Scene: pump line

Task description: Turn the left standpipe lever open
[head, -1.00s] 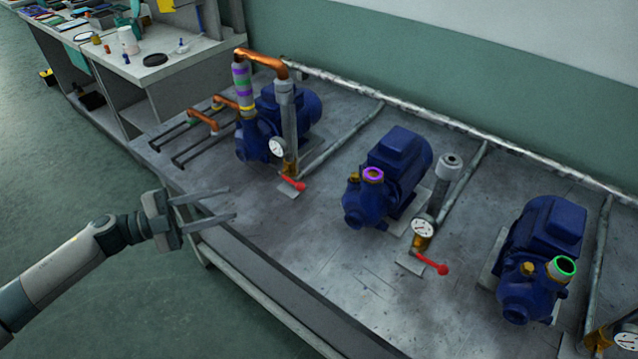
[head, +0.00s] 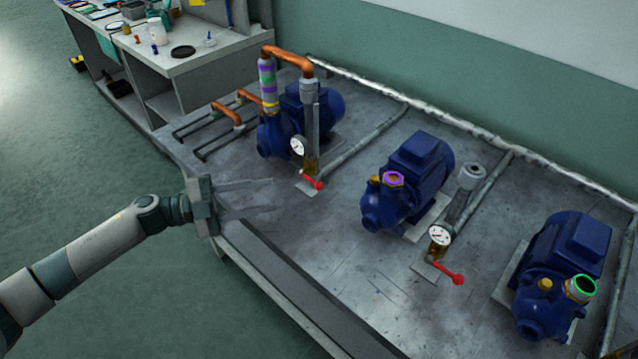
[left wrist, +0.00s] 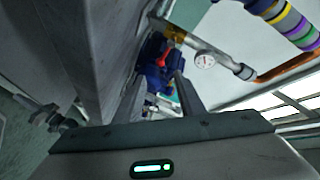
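The left standpipe (head: 312,125) is a grey upright pipe with a round white gauge and a brass valve at its foot. Its red lever (head: 314,182) sticks out low toward the front right. My left gripper (head: 273,195) is open and empty, a little left of the lever and apart from it, fingers pointing toward it. In the left wrist view red shows beyond the gap between the fingers (left wrist: 160,88), below the brass valve (left wrist: 174,35) and beside the gauge (left wrist: 204,60). My right gripper is in neither view.
A copper pipe (head: 288,52) joins the left standpipe to the left blue pump (head: 322,105). The middle pump (head: 415,170) and another red lever (head: 450,273) stand to the right. Low copper-ended pipes (head: 228,112) lie behind. The bench (head: 310,245) is bare around my gripper.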

